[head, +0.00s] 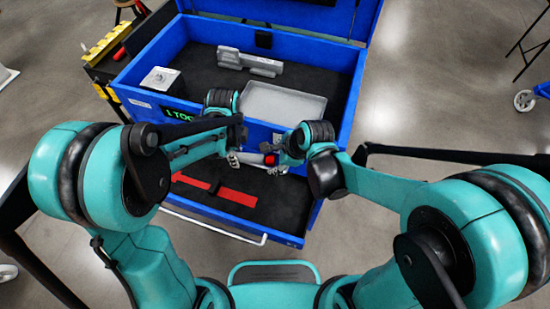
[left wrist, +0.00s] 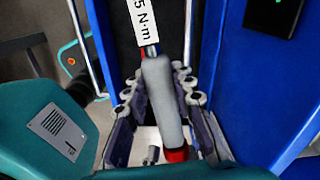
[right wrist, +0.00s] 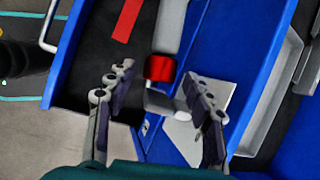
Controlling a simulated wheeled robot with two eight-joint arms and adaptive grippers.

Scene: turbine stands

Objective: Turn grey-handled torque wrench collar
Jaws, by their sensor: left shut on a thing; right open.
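The grey-handled torque wrench shows in the left wrist view as a grey handle (left wrist: 162,100) with a red collar (left wrist: 175,154) at its lower end and a white label reading "5 N·m" (left wrist: 143,22) beyond. My left gripper (left wrist: 160,85) is shut on the handle. In the right wrist view the red collar (right wrist: 160,67) lies beyond and between the fingers of my right gripper (right wrist: 158,82), which is open, with gaps on both sides. In the head view, the collar (head: 270,160) is small between my left gripper (head: 236,157) and right gripper (head: 282,162); the arms hide most of the wrench.
The wrench is above the open drawer of a blue tool chest (head: 345,120), with a red strip (head: 238,196) in its dark lining. The chest top holds a grey tray (head: 283,103), a grey device (head: 250,63) and a pale box (head: 162,80). A cart stands left.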

